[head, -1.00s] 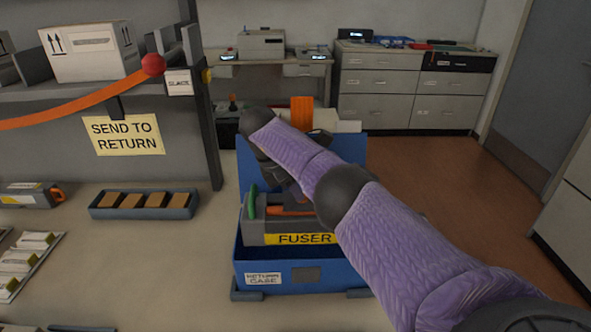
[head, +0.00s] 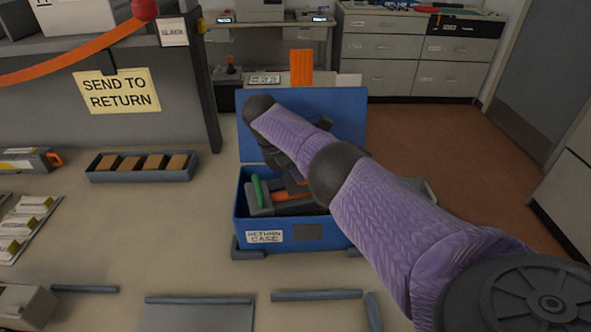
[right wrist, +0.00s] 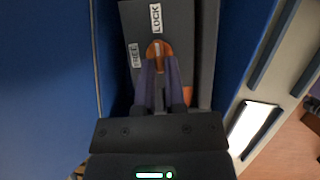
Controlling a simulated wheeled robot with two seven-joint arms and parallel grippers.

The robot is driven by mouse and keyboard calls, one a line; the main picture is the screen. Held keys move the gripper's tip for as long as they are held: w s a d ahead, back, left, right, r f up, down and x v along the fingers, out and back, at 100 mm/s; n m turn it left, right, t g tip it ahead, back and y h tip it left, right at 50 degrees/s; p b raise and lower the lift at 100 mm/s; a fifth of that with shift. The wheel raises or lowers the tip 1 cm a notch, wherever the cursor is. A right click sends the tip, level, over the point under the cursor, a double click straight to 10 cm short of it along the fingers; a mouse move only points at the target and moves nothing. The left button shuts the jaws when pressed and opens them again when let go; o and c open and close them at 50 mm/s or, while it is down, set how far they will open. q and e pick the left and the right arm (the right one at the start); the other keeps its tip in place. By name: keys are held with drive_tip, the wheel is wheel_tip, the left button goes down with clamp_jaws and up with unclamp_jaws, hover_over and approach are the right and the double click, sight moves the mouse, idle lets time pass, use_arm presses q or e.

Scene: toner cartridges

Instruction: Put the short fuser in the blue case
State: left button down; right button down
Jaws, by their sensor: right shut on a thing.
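The fuser (head: 262,206) is a grey block with a green lever and an orange handle. It sits low inside the open blue case (head: 285,225), its top near the rim; whether it touches the floor is hidden. My right gripper (right wrist: 160,62) is shut on the fuser's orange handle, between the blue walls. In the right wrist view the fuser (right wrist: 133,22) shows labels reading LOCK and FREE. My left gripper is not in view.
The case's raised blue lid (head: 345,105) stands behind the arm. A grey tray with brown blocks (head: 141,177) lies left of the case. A SEND TO RETURN sign (head: 118,92) hangs on the shelf. The counter between tray and case is clear.

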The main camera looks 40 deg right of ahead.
drive_tip(key=shift+f, duration=0.2)
drive_tip(key=c, duration=0.7)
unclamp_jaws()
drive_tip(key=v, duration=0.1)
drive_tip(key=p+v, duration=0.1)
drive_tip(key=v, duration=0.2)
drive_tip(key=shift+d+r+p, duration=0.15)
drive_tip(key=shift+r+p, duration=0.15)
drive_tip(key=shift+r, duration=0.15)
drive_tip(key=v, duration=0.8)
drive_tip(key=shift+a+r, duration=0.15)
drive_tip(key=shift+a, duration=0.05)
